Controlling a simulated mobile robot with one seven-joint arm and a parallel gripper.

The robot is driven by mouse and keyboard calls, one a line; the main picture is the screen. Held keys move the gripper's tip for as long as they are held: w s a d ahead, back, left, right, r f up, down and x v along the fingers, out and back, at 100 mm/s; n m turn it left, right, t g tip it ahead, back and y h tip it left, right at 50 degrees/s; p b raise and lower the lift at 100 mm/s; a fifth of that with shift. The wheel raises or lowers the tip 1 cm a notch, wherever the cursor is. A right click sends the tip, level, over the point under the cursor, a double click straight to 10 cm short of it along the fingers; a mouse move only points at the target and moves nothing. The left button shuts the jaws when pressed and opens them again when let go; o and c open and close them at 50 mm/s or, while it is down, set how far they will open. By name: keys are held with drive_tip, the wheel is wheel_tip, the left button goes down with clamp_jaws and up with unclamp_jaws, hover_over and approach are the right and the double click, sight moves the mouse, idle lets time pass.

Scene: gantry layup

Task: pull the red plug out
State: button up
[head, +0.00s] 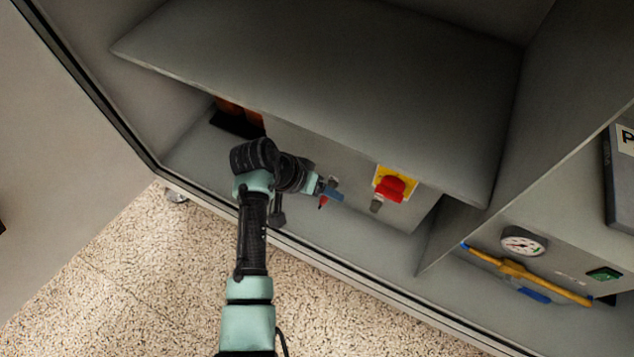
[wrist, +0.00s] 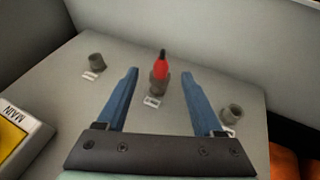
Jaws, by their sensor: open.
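The red plug (wrist: 161,66) stands in a grey socket (wrist: 158,84) on a grey panel in the wrist view. In the head view a small part of the red plug (head: 322,202) shows just below my gripper. My gripper (wrist: 160,72) is open, with one blue finger on each side of the plug in the picture and a clear gap on both sides. I cannot tell how far the fingertips are from it in depth. In the head view my gripper (head: 338,196) is beside the panel under the shelf.
Two other grey sockets, at left (wrist: 96,61) and right (wrist: 232,113), flank the plug. A red rotary switch on a yellow plate (head: 390,184) is right of my gripper. A shelf (head: 330,70) hangs above. A gauge (head: 524,242) and yellow handle (head: 530,272) are in the right bay.

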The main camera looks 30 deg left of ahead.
clamp_jaws()
idle(0.7)
